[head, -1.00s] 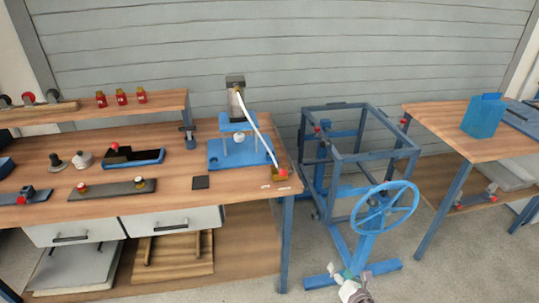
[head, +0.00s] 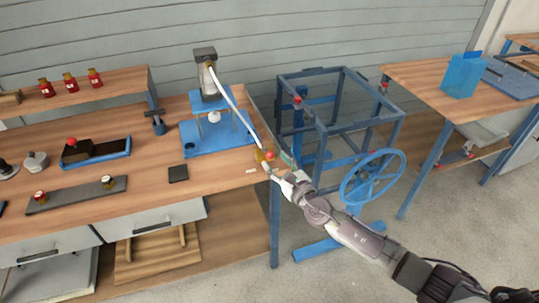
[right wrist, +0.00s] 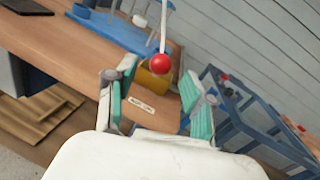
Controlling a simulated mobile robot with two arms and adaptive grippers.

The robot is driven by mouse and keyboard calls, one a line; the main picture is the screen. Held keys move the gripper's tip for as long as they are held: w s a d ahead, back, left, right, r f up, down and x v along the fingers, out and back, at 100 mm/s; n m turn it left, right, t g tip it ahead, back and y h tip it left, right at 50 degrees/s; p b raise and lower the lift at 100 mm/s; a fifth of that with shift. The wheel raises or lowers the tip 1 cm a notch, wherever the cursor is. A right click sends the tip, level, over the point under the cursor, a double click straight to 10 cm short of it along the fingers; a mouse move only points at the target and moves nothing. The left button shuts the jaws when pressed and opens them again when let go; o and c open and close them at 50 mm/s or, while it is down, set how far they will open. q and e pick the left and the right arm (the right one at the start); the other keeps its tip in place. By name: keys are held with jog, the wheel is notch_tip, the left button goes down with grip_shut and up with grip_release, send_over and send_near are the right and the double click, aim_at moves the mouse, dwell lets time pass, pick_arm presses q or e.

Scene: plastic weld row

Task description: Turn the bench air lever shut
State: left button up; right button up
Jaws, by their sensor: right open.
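The bench air lever (head: 269,155) is a small brass-yellow valve with a red ball knob, at the right front corner of the wooden bench (head: 215,190). In the right wrist view the red knob (right wrist: 160,63) and the yellow valve body (right wrist: 150,84) lie just beyond my fingertips, a little above the middle. My right gripper (head: 283,166) reaches in from the lower right and is beside the valve. Its teal-padded fingers (right wrist: 157,100) are apart, with nothing held between them. I cannot tell whether it touches the lever. My left gripper is not in view.
A white hose (head: 236,104) runs from the blue press (head: 205,134) down to the valve. A blue frame cart (head: 340,120) and a blue handwheel (head: 374,180) stand close to my right arm. A small white label (right wrist: 141,104) lies before the valve.

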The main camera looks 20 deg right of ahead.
aim_at(270, 155)
jog(key=shift+b+x, duration=0.3)
jog(key=shift+x, duration=1.8)
jog(key=shift+c, duration=0.3)
grip_shut()
